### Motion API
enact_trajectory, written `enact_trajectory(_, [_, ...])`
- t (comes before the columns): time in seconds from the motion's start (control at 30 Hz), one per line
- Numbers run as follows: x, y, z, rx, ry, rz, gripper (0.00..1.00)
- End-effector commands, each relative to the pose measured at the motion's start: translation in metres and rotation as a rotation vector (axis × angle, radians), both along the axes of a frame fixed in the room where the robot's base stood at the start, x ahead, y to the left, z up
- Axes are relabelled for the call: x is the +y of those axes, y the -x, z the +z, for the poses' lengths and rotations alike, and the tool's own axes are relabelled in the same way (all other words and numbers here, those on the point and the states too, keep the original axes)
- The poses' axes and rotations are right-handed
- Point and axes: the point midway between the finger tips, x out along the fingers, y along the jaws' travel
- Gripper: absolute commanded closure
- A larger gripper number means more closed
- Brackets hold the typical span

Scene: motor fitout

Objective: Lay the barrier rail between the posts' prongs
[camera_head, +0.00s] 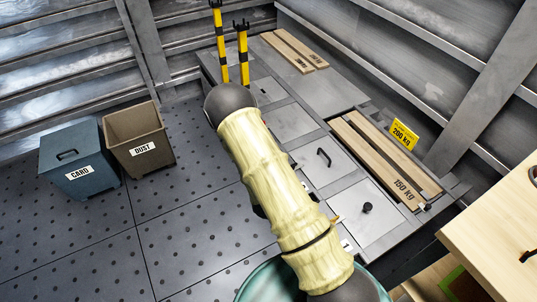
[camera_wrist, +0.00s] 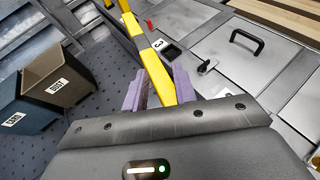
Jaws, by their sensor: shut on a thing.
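My gripper (camera_wrist: 160,92) shows in the wrist view with two purple fingers, shut on the yellow and black barrier rail (camera_wrist: 158,75). The rail points away from the fingers toward the top of that view, and its far end is cut off by the frame edge. In the head view my arm hides the gripper and most or all of the rail. Two yellow and black posts stand upright at the top of the head view, a left post (camera_head: 221,48) and a right post (camera_head: 243,58). Each has dark prongs at its top, and the prongs look empty.
Grey lidded benches or lockers (camera_head: 295,125) run along the right, bearing wooden planks (camera_head: 375,150) and a yellow weight sign (camera_head: 403,134). A blue CARD bin (camera_head: 80,158) and a brown DUST bin (camera_head: 140,140) stand at left. The studded floor (camera_head: 180,235) between is clear.

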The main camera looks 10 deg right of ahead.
Motion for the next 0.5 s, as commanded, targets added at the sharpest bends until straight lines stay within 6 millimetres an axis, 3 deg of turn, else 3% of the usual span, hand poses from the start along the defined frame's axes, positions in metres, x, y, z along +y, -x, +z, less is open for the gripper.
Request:
enact_trajectory(0.03, [0.000, 0.003, 0.015, 0.003, 0.005, 0.008, 1.00])
enact_trajectory(0.5, [-0.001, 0.028, 0.064, -0.005, 0.013, 0.083, 1.00])
